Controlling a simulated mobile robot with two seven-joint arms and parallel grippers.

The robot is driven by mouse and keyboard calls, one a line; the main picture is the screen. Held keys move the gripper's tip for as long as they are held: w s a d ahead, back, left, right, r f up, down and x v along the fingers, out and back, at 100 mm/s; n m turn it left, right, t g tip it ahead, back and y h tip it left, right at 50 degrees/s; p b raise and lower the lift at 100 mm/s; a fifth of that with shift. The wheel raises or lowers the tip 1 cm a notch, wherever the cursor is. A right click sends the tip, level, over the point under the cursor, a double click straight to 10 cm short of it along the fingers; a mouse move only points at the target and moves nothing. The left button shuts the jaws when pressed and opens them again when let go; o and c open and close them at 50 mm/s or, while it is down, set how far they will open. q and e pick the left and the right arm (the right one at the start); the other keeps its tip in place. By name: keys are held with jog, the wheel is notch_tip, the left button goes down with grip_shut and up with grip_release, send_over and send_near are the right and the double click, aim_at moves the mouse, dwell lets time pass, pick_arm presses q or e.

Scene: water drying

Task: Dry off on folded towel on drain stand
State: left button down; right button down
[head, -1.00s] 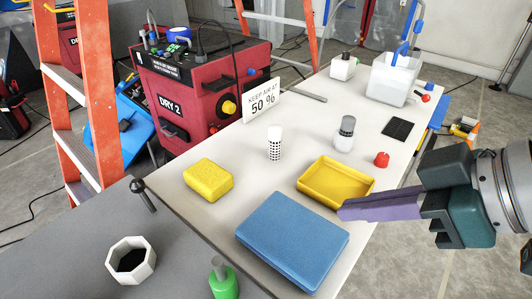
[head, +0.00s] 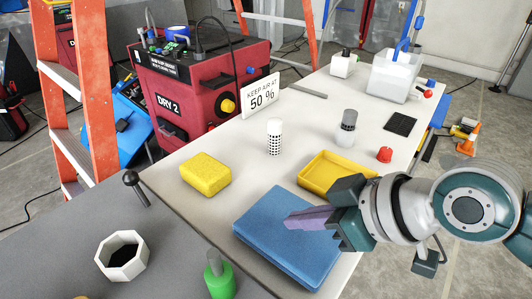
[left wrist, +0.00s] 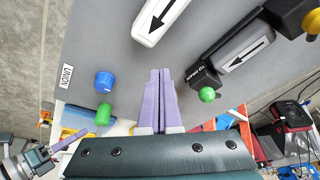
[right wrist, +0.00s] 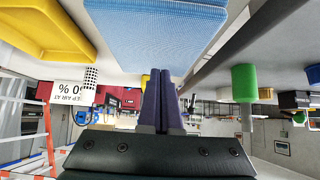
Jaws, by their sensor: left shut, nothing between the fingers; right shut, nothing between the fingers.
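The blue folded towel (head: 275,262) lies flat on the white table (head: 225,222), near its front edge. My right gripper (head: 292,221) is shut and empty, with its purple fingers over the towel's right part in the head view; I cannot tell whether they touch it. The towel also shows in the right wrist view (right wrist: 160,22), ahead of the shut fingertips (right wrist: 160,74). My left gripper (left wrist: 160,74) is shut and empty over a dark grey surface (left wrist: 115,40). It does not show in the head view. I cannot tell which object is the drain stand.
Around the towel stand a yellow sponge (head: 206,174), a yellow tray (head: 308,181), a dotted white cylinder (head: 274,138), a grey-capped bottle (head: 346,130) and a red cap (head: 385,155). A white octagonal holder (head: 112,265) and a green bottle (head: 219,280) are at front left. A white-bodied tool (left wrist: 160,18) lies near my left gripper.

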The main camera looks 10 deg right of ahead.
pick_arm(q)
jog(key=shift+f, duration=0.2)
pick_arm(e)
jog(key=shift+f, duration=0.6)
